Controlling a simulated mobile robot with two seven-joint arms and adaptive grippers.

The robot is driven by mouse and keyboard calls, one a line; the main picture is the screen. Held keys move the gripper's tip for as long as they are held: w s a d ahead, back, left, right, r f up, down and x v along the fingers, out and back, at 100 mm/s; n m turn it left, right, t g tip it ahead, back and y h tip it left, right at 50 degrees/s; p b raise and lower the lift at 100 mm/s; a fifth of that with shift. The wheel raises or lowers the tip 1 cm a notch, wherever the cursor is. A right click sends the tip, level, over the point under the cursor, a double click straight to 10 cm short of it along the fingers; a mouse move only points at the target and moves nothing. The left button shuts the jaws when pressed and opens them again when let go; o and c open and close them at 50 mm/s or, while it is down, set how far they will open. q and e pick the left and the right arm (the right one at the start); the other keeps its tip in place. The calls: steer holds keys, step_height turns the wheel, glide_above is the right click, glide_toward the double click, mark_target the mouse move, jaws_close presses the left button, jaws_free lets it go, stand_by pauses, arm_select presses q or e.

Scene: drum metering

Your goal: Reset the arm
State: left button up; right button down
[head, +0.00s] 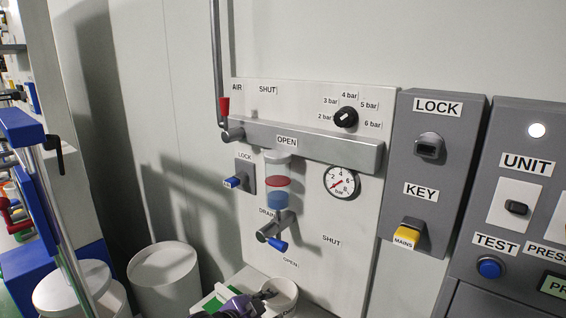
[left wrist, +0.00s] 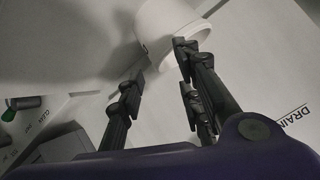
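My left gripper (head: 266,295) shows at the bottom of the head view, purple with dark fingers, beside a white cup (head: 287,292). In the left wrist view the fingers (left wrist: 160,64) are spread apart with nothing held between them. The white cup (left wrist: 160,22) is just beyond the fingertips, close to the right finger; I cannot tell whether they touch. My right gripper is in neither view.
A panel (head: 330,240) carries a red-handled air valve (head: 224,107), a regulator knob (head: 345,117), a gauge (head: 341,182), a clear bowl (head: 277,185) and a blue-tipped drain lever (head: 277,243). Grey control boxes (head: 432,165) stand right. White drums (head: 164,283) stand left.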

arm_select(q)
steer(key=s+f+n, duration=0.1)
steer(key=s, duration=0.1)
steer(key=s+a+f+n+t, duration=0.1)
steer(key=s+f, duration=0.1)
steer(key=s+a+f+n, duration=0.1)
steer(key=s+n, duration=0.1)
steer(key=shift+s+a+f+t, duration=0.15)
steer(key=shift+f+t, duration=0.05)
steer(key=shift+t, duration=0.1)
steer(key=s+a+f+n+y, duration=0.2)
steer(key=s+a+f, duration=0.2)
steer(key=s, duration=0.6)
steer(key=s+a+f+n+g+y, duration=0.1)
steer(key=s+a+f, duration=0.4)
steer(key=s, duration=0.6)
steer(key=s+a+f+n+g+y, duration=0.1)
steer(key=s+a+f+n, duration=0.3)
steer(key=s, duration=0.6)
step_height(320, 180, down, 3)
steer(key=shift+s+a+r+n+y+p, duration=0.1)
steer(key=shift+s+a+n+y+p, duration=0.2)
steer(key=shift+n+y, duration=0.45)
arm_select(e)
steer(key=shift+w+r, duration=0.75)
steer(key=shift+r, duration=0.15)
arm_select(q)
steer(key=shift+d, duration=0.1)
